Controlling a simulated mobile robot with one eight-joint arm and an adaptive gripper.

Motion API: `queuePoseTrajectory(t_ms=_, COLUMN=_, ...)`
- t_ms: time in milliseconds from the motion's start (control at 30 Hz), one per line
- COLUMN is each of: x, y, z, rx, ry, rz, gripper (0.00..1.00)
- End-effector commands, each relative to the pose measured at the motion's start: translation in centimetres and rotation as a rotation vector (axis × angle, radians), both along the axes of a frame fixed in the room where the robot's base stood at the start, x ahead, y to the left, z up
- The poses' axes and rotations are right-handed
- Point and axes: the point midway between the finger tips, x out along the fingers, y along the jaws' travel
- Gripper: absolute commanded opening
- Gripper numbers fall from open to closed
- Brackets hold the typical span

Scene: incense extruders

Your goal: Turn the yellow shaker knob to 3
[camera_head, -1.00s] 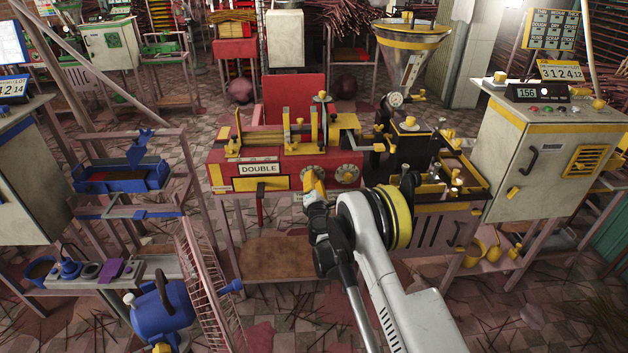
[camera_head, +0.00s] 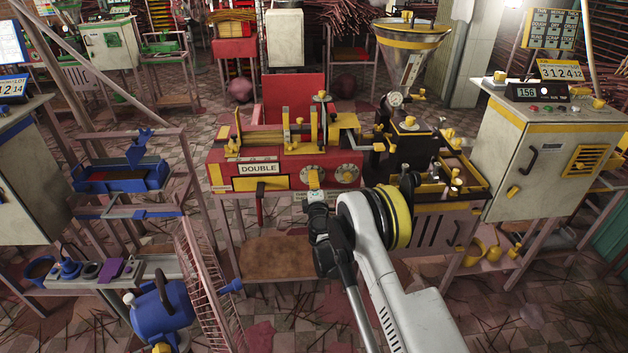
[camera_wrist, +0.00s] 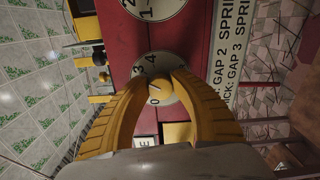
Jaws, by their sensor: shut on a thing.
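The yellow knob (camera_wrist: 158,88) sits at the middle of a round pale dial (camera_wrist: 164,99) in the wrist view. Which digit the knob points to is too small to tell.
A second dial (camera_head: 347,173) with a yellow knob is just right of my gripper. The "DOUBLE" sign (camera_head: 259,169) is to the left. A printed label (camera_wrist: 236,50) runs beside the dials. A black and yellow bench (camera_head: 455,185) stands to the right. The floor in front holds scattered sticks.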

Motion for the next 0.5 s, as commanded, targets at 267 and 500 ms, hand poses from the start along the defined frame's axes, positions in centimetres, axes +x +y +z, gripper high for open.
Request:
queuePoseTrajectory(t_ms=267, x=0.04, y=0.01, z=0.01, rx=0.102, ry=0.0, rz=0.0, gripper=0.0)
queuePoseTrajectory(t_ms=500, x=0.04, y=0.02, z=0.0, rx=0.125, ry=0.0, rz=0.0, gripper=0.0)
